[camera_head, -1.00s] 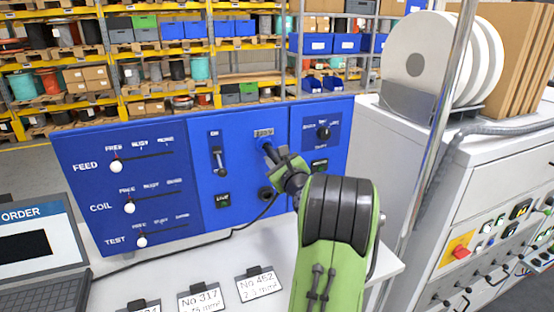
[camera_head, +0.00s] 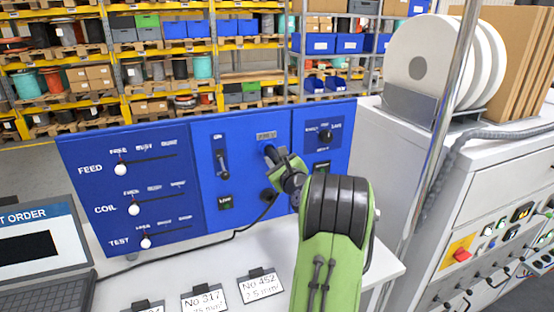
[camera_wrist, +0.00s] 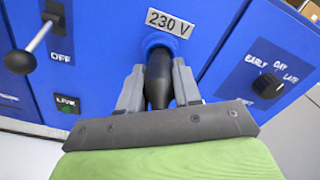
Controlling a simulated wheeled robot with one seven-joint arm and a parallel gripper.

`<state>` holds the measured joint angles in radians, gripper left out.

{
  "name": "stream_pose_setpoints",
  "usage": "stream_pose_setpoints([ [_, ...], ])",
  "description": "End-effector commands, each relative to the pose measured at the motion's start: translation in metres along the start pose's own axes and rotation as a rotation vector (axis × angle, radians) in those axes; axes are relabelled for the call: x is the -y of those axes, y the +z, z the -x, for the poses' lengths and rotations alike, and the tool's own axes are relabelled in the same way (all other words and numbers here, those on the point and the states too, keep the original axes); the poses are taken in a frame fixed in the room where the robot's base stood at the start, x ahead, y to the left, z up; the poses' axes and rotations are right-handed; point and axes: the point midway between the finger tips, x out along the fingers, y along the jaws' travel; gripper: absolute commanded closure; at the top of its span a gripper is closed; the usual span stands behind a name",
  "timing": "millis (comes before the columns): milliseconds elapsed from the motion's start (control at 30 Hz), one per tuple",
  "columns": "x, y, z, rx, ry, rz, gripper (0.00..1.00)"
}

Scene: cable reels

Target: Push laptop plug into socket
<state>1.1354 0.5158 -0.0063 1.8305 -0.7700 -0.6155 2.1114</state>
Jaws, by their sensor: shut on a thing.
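The black plug (camera_wrist: 158,80) is between the two grey fingers of my gripper (camera_wrist: 160,84), which is shut on it. Its front end meets the blue round socket (camera_wrist: 155,42) under the 230 V label (camera_wrist: 168,22) in the wrist view. How deep it sits in the socket I cannot tell. In the head view my gripper (camera_head: 283,164) is at the upper middle of the blue panel (camera_head: 245,222), and my arm hides part of that panel. A black cable (camera_head: 205,243) runs from near the gripper down left towards the laptop (camera_head: 40,245).
A lever switch (camera_wrist: 38,38) and a green LIVE light (camera_wrist: 67,104) are left of the socket in the wrist view. A dark knob (camera_wrist: 268,85) is to the right. Number cards (camera_head: 204,300) lie on the white bench. A metal pole (camera_head: 445,120) stands at the right.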

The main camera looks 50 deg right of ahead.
Motion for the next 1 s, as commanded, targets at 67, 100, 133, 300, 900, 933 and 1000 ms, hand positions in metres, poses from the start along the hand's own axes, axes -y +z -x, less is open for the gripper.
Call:
stream_pose_setpoints([
  [67, 0.0003, 0.0010, -0.0018, 0.001, 0.000, 0.000, 1.00],
  [100, 0.0001, 0.0009, -0.0027, 0.001, 0.000, 0.000, 1.00],
  [133, 0.0000, 0.0008, -0.0033, 0.001, 0.001, 0.000, 1.00],
  [300, -0.0003, 0.0006, -0.0067, 0.001, 0.001, 0.000, 1.00],
  [900, 0.0002, 0.0007, -0.0107, 0.002, 0.000, 0.001, 0.40],
  [933, 0.0002, 0.0006, -0.0107, 0.002, 0.000, 0.001, 0.37],
  [1000, 0.0001, 0.0004, -0.0106, 0.001, 0.000, 0.000, 0.37],
])
